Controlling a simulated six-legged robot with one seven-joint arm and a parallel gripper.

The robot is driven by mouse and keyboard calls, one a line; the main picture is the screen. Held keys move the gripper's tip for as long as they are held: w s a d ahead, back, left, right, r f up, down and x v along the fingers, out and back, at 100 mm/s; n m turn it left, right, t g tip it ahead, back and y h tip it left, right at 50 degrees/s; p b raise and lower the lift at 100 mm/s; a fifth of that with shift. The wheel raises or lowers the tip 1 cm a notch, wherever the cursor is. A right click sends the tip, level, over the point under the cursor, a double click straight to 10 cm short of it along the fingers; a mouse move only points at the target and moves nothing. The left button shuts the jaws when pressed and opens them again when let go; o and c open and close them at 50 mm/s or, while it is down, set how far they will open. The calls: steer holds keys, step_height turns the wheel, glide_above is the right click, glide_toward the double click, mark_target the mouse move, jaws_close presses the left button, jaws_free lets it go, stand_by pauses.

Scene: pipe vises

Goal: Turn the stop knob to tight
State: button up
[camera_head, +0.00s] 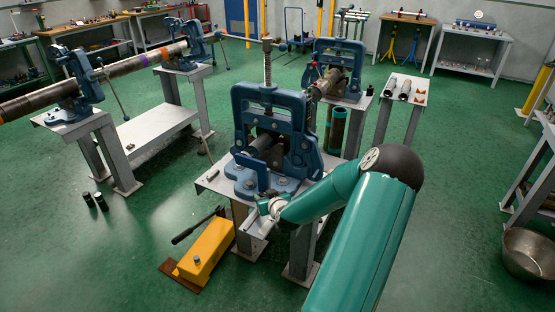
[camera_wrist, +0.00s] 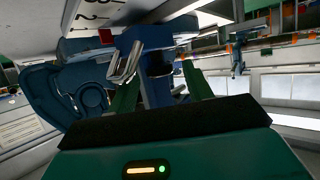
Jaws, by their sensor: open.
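The large blue pipe vise (camera_head: 290,110) stands upright on a pale metal stand (camera_head: 212,183) in the middle of the head view. My gripper (camera_head: 262,206) is low at the vise's front edge, and its fingers are mostly hidden there. In the wrist view my gripper (camera_wrist: 160,76) is open, with two green fingers apart. A blue bracket-like part (camera_wrist: 150,42) shows between and beyond the fingers. A shiny metal piece (camera_wrist: 125,62) is beside the left finger. I cannot tell which part is the stop knob, or whether the fingers touch anything.
A white plate with dark numerals (camera_wrist: 97,14) and a red mark (camera_wrist: 105,36) show at the wrist view's top. A yellow tool with a black handle (camera_head: 205,252) lies on the floor, front left. Another vise (camera_head: 338,58) stands behind. The green floor at right is largely clear.

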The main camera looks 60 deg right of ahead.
steer(key=shift+s+d+n+t+y, duration=0.15)
steer(key=shift+n+t+y, duration=0.25)
steer(key=shift+n+y, duration=0.3)
steer(key=shift+s+d+n+t+y, duration=0.15)
steer(key=shift+n+t+y, duration=0.25)
steer(key=shift+n+y, duration=0.25)
steer(key=shift+w+n+y, duration=0.1)
steer(key=shift+n+y, duration=0.15)
